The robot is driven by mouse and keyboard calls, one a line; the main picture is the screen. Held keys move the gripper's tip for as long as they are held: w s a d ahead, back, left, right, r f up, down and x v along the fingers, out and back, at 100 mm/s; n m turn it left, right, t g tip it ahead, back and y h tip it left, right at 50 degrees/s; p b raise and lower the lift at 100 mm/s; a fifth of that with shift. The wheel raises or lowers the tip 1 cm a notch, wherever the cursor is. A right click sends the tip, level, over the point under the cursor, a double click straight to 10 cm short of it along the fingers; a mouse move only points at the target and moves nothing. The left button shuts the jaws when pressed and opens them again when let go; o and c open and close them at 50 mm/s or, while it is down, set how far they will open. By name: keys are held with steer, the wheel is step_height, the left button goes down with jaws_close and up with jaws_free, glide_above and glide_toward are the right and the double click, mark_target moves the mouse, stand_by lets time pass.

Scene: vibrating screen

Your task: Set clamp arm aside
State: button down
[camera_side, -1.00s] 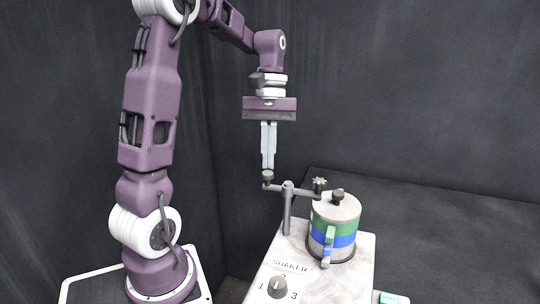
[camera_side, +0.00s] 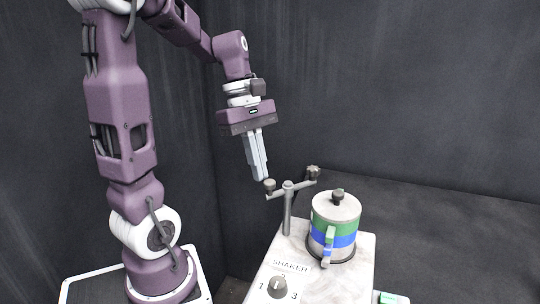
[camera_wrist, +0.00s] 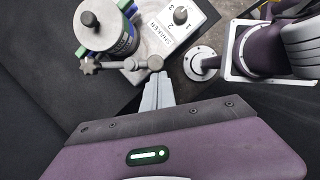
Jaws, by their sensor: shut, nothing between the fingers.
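The clamp arm (camera_side: 299,185) is a grey bar on top of an upright post (camera_side: 287,212), with a dark knob at each end. Its far end, with the star-shaped knob (camera_side: 313,172), points up-right in the side view, clear of the lidded pot (camera_side: 335,208). In the wrist view the clamp arm (camera_wrist: 120,65) runs left from near my fingertips, and its star knob (camera_wrist: 88,66) lies beside the pot (camera_wrist: 98,32). My gripper (camera_side: 262,178) is tilted and shut, with nothing held. Its fingertips (camera_wrist: 158,78) are at the near-end knob (camera_side: 269,186); I cannot tell whether they touch.
The pot, with green and blue bands, stands on the white shaker base (camera_side: 308,245). A numbered dial (camera_side: 278,287) sits at the base's front. A small green-and-white item (camera_side: 390,298) lies at the lower right. Dark walls stand behind.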

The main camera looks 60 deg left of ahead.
steer(key=shift+s+d+n+t, duration=0.15)
steer(key=shift+d+n+t, duration=0.1)
steer(key=shift+d+n, duration=0.75)
steer(key=shift+s+d+n+t, duration=0.15)
steer(key=shift+d+n+t, duration=0.1)
steer(key=shift+d+n, duration=0.75)
steer(key=shift+d, duration=0.3)
steer(key=s+a+r, duration=0.4)
steer(key=s+r, duration=0.1)
steer(key=r, duration=0.5)
steer(key=shift+s+a, duration=0.25)
steer(key=shift+s, duration=0.1)
steer(key=shift+r, duration=0.1)
